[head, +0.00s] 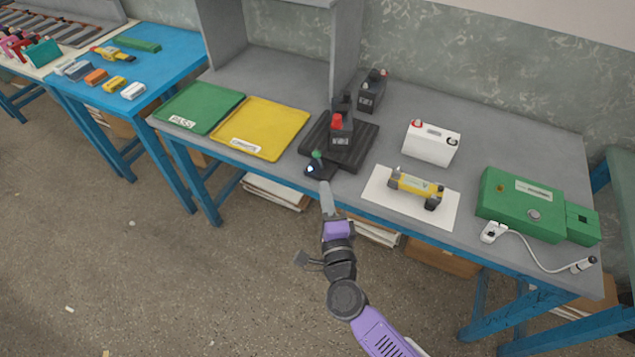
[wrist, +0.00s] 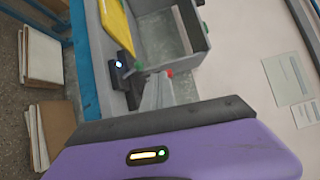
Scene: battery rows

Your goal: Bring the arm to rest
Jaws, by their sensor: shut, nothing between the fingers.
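My purple arm reaches up from the bottom of the head view toward the front edge of the grey bench (head: 280,172). My gripper (head: 325,188) is shut and empty, its pale fingers just in front of a small black device (head: 316,170) with a lit blue-white lamp. I cannot tell whether they touch. In the wrist view the shut gripper (wrist: 157,78) points toward the bench, and the lit device (wrist: 120,65) shows beside the fingertips to the left.
A black ribbed mat (head: 350,157) with dark batteries lies behind the gripper. Green (head: 190,100) and yellow (head: 272,115) trays lie to its left; a white battery (head: 432,143), yellow device (head: 415,184) and green case (head: 520,203) to its right. Open floor lies in front.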

